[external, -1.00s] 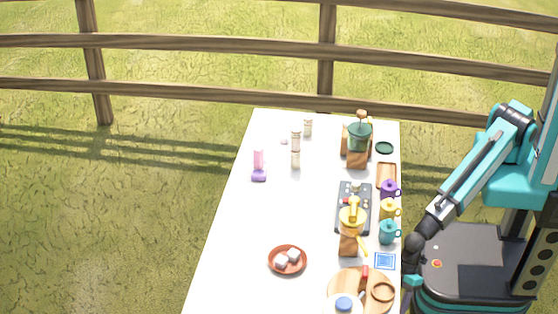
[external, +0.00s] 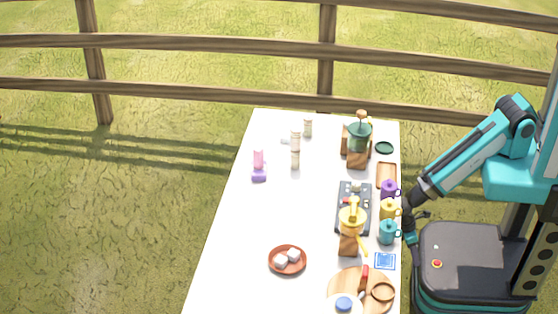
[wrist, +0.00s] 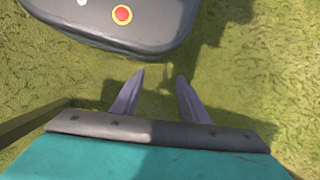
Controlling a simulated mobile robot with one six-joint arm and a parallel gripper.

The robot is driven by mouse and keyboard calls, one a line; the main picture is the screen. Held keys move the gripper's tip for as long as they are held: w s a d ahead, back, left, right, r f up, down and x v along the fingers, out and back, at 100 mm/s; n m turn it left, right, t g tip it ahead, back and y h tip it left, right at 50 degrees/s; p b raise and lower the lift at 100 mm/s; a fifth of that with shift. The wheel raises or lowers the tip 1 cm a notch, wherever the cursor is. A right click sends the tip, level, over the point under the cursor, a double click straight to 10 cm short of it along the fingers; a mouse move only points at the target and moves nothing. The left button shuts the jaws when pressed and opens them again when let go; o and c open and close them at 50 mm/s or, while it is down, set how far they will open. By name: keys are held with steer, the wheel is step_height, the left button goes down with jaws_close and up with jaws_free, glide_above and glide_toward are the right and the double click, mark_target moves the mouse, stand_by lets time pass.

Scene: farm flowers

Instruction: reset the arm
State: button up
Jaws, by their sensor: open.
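My arm reaches down and left from its column to the right edge of the white table (external: 225,235). My gripper (external: 413,243) hangs beside that edge, between the table and my base, pointing down. In the wrist view my gripper (wrist: 159,78) shows two purple-grey fingers spread apart, with only grass between them. Nothing is held.
Close to the gripper on the table are a purple mug (external: 389,188), a yellow mug (external: 389,209) and a teal mug (external: 387,234). Grass lies below.

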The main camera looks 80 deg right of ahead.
steer(key=s+d+r+m+p, duration=0.1)
steer(key=s+d, duration=0.1)
steer(key=d, duration=0.6)
steer(key=s+d+r+m+g+h+p, duration=0.1)
steer(key=s+d+p, duration=0.1)
steer(key=d, duration=0.5)
steer(key=shift+d+r+g, duration=0.3)
steer(key=shift+d, duration=0.05)
stand_by(0.3)
